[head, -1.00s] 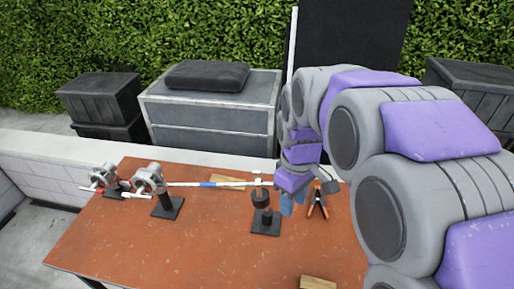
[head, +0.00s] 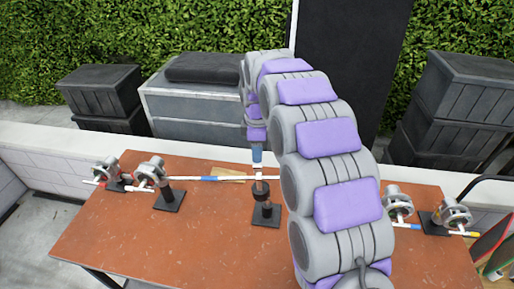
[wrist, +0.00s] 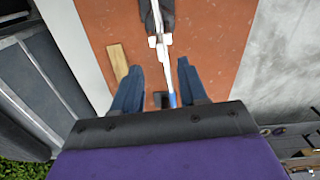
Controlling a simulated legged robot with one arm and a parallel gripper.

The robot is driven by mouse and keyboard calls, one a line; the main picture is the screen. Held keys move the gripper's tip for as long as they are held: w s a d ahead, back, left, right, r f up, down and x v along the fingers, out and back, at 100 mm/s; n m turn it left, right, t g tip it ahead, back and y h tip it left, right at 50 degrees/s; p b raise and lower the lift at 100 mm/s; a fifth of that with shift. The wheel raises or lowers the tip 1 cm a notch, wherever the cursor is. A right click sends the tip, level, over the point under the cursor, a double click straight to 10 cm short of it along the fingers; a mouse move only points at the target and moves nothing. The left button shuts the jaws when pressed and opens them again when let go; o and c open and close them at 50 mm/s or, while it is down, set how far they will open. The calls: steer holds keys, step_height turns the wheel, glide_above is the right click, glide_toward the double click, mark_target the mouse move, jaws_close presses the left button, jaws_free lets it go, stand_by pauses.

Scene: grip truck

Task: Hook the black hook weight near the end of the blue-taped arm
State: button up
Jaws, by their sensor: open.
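The blue-taped arm (head: 225,178) runs sideways from the clamp head on its stand (head: 168,198) at the left; its blue tape (head: 208,178) shows. The black hook weight (head: 261,191) is below the rod's right end, with a pale hook piece (head: 258,172) above it, over a black stand (head: 266,212). Whether the hook touches the rod is unclear. My gripper (head: 257,155) points down just above the hook piece. In the wrist view my gripper (wrist: 160,85) has its blue fingers spread, with part of the blue-taped rod (wrist: 172,98) seen between them. It holds nothing visible.
Another clamp stand is at the far left (head: 105,170), and more are at the right (head: 398,203). My arm covers the table's middle right. The front left of the table (head: 150,235) is clear.

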steer(key=b, duration=0.2)
glide_above(257, 174)
steer(key=shift+w+d+f, duration=0.1)
steer(key=shift+w+f, duration=0.05)
steer(key=shift+f, duration=1.15)
steer(key=shift+w+f, duration=0.15)
steer(key=shift+f, duration=2.85)
steer(key=shift+c, duration=0.3)
jaws_close()
steer(key=shift+r, duration=0.15)
steer(key=shift+r+p, duration=0.35)
steer(key=shift+r, duration=0.75)
